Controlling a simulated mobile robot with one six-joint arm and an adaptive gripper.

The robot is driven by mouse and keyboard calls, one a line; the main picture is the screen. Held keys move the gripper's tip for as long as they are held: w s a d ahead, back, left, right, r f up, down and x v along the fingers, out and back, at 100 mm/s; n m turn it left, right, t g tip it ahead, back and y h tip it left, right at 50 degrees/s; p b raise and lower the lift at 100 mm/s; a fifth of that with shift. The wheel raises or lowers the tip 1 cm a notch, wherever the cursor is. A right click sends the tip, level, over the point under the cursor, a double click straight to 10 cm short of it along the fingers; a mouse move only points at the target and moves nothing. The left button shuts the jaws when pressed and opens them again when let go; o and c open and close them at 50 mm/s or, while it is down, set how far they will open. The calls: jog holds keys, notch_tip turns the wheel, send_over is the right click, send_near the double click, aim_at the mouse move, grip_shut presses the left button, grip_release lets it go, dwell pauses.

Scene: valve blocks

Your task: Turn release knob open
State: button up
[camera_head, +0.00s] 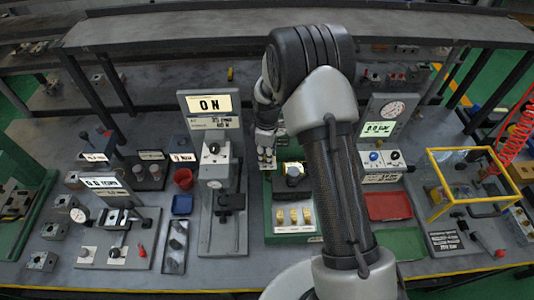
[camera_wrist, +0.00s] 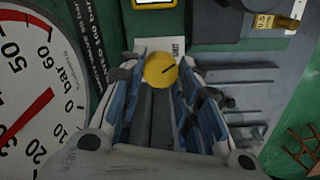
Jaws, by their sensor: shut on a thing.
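The release knob (camera_wrist: 162,69) is a round yellow knob with a dark line on its face, in the upper middle of the wrist view. The line slants up to the right. My gripper (camera_wrist: 160,88) has its blue-and-grey fingers on either side of the knob and is shut on it. In the head view my gripper (camera_head: 266,152) is small, at the back of the green station in the middle of the bench. The knob cannot be made out there, and my arm hides part of that station.
A large pressure gauge (camera_wrist: 38,90) with a red needle stands close to the left of my gripper. A white label lies behind the knob. The green station (camera_head: 270,230) holds brass fittings (camera_head: 293,216). A grey test stand (camera_head: 222,225) is to its left, a red tray (camera_head: 388,206) to its right.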

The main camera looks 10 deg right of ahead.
jog(key=shift+c, duration=0.8)
jog(key=m+b, duration=0.1)
jog(key=m, duration=0.5)
jog(key=shift+m, duration=0.3)
jog(key=m, duration=0.3)
jog(key=shift+w+d, duration=0.1)
jog(key=shift+m+b, duration=0.35)
jog(key=shift+m, duration=1.75)
jog(key=o, duration=1.1)
jog(key=shift+c, duration=0.2)
